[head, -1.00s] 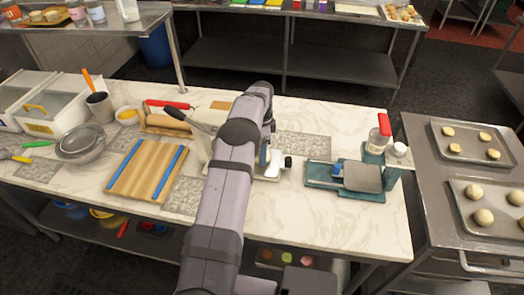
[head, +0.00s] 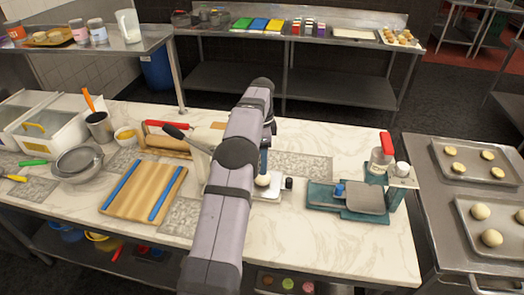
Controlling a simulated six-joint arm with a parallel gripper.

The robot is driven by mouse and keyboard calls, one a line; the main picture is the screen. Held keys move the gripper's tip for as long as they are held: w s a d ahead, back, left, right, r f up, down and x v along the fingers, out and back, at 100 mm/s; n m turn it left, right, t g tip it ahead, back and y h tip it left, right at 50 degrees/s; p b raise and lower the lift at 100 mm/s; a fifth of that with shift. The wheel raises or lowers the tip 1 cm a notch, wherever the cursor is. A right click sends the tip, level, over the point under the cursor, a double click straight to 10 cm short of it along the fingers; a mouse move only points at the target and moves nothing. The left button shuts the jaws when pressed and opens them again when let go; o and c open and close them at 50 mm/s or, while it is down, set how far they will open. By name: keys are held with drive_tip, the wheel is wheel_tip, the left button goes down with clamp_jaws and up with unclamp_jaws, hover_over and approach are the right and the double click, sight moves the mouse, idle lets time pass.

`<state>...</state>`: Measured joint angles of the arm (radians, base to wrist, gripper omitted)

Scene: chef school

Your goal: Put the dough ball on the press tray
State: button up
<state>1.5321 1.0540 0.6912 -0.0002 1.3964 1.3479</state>
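A pale dough ball (head: 263,180) shows just right of my arm, low over or on a small white scale (head: 270,194); contact is unclear. My gripper (head: 264,164) is directly above the ball, mostly hidden by my arm. Only a blue part of it shows, so its opening and any hold on the ball cannot be made out. The teal press (head: 352,213) stands to the right on the same counter. Its grey flat plate (head: 364,200) shows, with a blue knob (head: 339,190) at its left.
Metal trays (head: 470,187) with several dough balls lie on the right table. A wooden board (head: 147,195) with blue strips is left of my arm. The marble counter front (head: 320,245) is clear.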

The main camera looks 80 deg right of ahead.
drive_tip(key=shift+r, duration=2.55)
